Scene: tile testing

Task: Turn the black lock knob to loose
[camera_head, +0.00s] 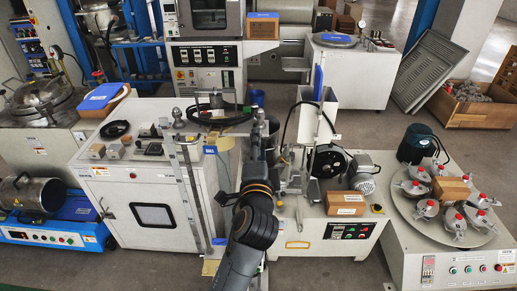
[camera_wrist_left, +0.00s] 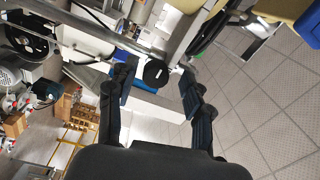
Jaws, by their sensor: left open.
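The black lock knob (camera_wrist_left: 155,72) is a small round black knob at the upper middle of the left wrist view. It lies between the two open fingers of my left gripper (camera_wrist_left: 158,83). The fingers stand on either side of it with a gap to each; I cannot tell how far the knob is in depth. In the head view my left gripper (camera_head: 263,140) is seen from behind, at the middle between two white machines, and it hides the knob. My right gripper is not in view.
A white cabinet (camera_head: 150,215) with small parts on top stands to the left. A white machine with a motor (camera_head: 363,183) and a cardboard box (camera_head: 345,203) stands to the right. A round table with several red-capped units (camera_head: 440,225) is at far right.

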